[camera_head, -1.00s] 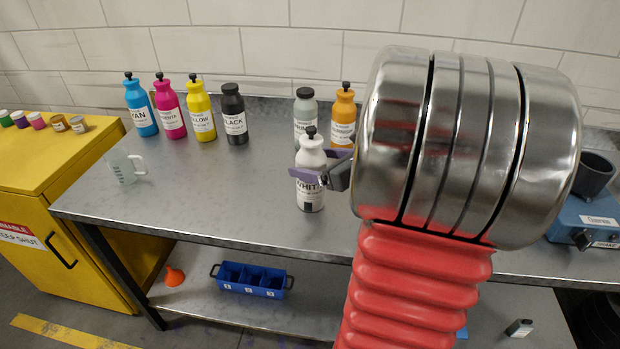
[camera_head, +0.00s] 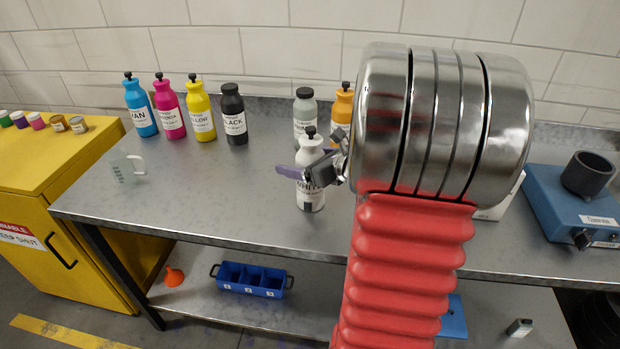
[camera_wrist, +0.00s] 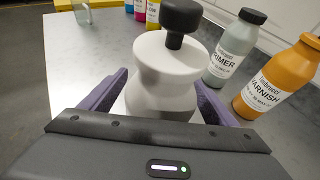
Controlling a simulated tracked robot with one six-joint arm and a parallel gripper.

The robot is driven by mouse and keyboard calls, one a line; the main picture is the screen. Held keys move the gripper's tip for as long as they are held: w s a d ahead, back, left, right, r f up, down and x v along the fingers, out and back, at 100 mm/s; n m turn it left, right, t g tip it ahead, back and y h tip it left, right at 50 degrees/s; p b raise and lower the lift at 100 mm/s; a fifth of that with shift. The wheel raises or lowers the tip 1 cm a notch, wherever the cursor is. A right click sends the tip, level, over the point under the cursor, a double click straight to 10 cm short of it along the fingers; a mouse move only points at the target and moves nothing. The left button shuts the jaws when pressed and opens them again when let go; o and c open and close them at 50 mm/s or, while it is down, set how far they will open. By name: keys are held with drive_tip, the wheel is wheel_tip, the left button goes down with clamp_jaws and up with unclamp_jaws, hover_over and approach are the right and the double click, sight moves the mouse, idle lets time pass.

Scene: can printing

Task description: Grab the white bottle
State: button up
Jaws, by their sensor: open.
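The white bottle (camera_head: 311,196) with a black stopper stands upright on the grey metal table, right of the middle. It also shows in the wrist view (camera_wrist: 165,75), close up between the two purple fingers. My gripper (camera_head: 298,172) is open, with its fingers on either side of the bottle at about its upper body. The dark gripper body hides the bottle's lower part in the wrist view. I cannot tell whether the fingers touch the bottle.
A grey primer bottle (camera_head: 304,113) and an orange varnish bottle (camera_head: 342,106) stand close behind. Cyan, magenta, yellow and black (camera_head: 233,113) bottles stand at the back left. A clear beaker (camera_head: 125,167) is at the left. A blue device (camera_head: 575,205) is at the right.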

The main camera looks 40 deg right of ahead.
sight(307, 127)
drive_tip(key=c, duration=1.9)
drive_tip(key=shift+o, duration=0.2)
drive_tip(key=shift+r, duration=0.15)
wheel_tip(307, 127, up, 10)
drive_tip(key=shift+f, duration=0.1)
